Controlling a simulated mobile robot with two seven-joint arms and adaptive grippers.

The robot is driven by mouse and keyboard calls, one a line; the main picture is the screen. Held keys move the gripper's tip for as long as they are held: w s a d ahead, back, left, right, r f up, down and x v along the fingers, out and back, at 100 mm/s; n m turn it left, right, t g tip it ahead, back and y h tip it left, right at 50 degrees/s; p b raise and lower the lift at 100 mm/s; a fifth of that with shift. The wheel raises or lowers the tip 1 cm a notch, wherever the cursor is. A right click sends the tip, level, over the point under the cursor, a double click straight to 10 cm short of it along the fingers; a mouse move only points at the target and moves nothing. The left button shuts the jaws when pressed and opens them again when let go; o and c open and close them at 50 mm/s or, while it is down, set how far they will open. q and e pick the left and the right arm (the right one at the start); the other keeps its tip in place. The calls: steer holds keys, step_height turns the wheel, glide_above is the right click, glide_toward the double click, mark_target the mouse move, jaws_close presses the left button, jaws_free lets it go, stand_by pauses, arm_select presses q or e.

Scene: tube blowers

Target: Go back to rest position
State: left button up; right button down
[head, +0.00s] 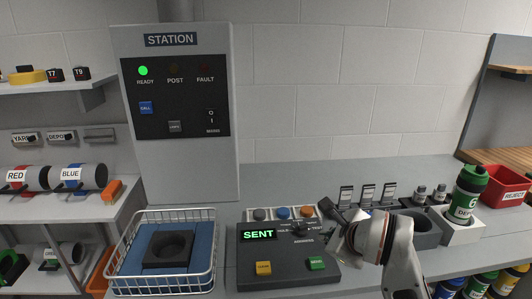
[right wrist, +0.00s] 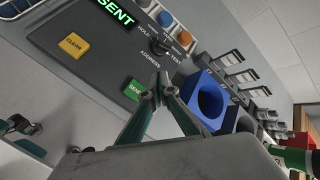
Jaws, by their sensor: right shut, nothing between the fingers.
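My right gripper (head: 338,240) is at the right side of the control panel (head: 245,278). In the right wrist view its fingertips (right wrist: 160,84) are together with nothing between them. They are in front of the panel, near the green SEND button (right wrist: 133,90) and below the selector knob (right wrist: 160,46); I cannot tell whether they touch it. The panel display (head: 258,234) reads SENT. The green button (head: 316,263) and the yellow CLEAR button (head: 263,268) show in the head view. My left gripper is not in view.
A wire basket (head: 122,284) with a blue and black insert stands left of the panel. The station cabinet (head: 185,170) has its READY light green. A green bottle (head: 467,190) and a red REJECT bin (head: 508,184) are at right. Shelves (head: 50,88) stand at left.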

steer(key=w+d+m+t+h, duration=0.1)
steer(key=d+m+t+h, duration=0.2)
steer(key=d+h, duration=0.85)
steer(key=s+d+r+n+t+h, duration=0.25)
steer(key=s+d+r+t, duration=0.2)
steer(key=d, duration=0.25)
steer(key=s+a+f+n+t+y, duration=0.2)
steer(key=a+f+n+y, duration=0.3)
steer(key=a+n+y, duration=0.45)
steer(key=s+a+f+n+t+y, duration=0.2)
steer(key=a+f+n+y, duration=0.35)
steer(key=n, duration=0.65)
steer(key=s+f+n+g, duration=0.4)
steer(key=s+f, duration=0.3)
steer(key=f, duration=0.5)
steer(key=s+a+f+n+g, duration=0.1)
steer(key=s+f+n+g, duration=0.3)
steer(key=f, duration=0.9)
steer(key=s+g, duration=0.2)
steer(key=s, duration=0.1)
steer(key=shift+s+a+f, duration=0.15)
steer(key=shift+a+f, duration=0.1)
steer(key=shift+a, duration=0.05)
